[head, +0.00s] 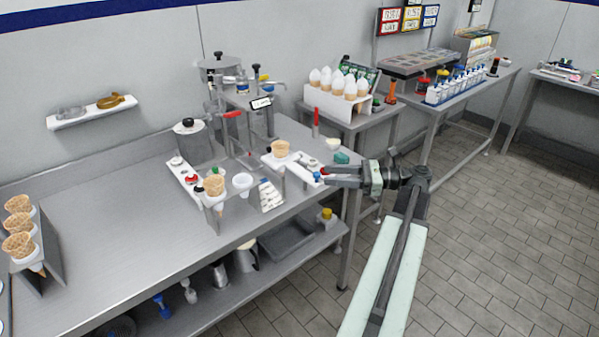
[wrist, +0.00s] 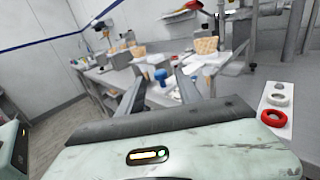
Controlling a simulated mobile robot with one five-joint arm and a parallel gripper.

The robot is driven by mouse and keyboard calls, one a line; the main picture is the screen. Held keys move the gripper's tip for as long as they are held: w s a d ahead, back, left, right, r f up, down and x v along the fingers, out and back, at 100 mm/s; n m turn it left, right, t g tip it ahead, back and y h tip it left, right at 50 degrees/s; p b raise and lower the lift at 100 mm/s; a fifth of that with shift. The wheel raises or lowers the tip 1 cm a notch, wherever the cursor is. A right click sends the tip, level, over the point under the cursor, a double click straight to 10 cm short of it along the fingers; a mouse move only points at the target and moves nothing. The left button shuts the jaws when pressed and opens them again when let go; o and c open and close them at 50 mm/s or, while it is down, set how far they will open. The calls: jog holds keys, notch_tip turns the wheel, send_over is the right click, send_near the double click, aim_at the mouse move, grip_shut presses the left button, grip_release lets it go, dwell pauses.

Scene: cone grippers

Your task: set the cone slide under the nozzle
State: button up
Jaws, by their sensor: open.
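In the head view, a waffle cone (head: 281,149) stands in a white piece that looks like the cone slide (head: 274,161), on the steel bench right of the dispenser. The dispenser (head: 262,104), with taps and levers, stands behind it; I cannot pick out its nozzle clearly. My gripper (head: 328,176) is open and empty at the bench's right end, pointing left, close to a red part whose contact with it I cannot judge. In the wrist view my gripper (wrist: 162,92) has its fingers apart, with a blue knob (wrist: 160,75) beyond them and a waffle cone (wrist: 205,45) farther off.
A second cone (head: 214,186) stands in a holder at the bench's front edge, beside a white cup (head: 242,181). A rack of cones (head: 20,228) is at far left. In the wrist view, a red ring (wrist: 273,118) lies close on the right. The left bench middle is clear.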

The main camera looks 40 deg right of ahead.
aim_at(306, 174)
jog(key=x, duration=0.8)
grip_shut()
dwell(1.2)
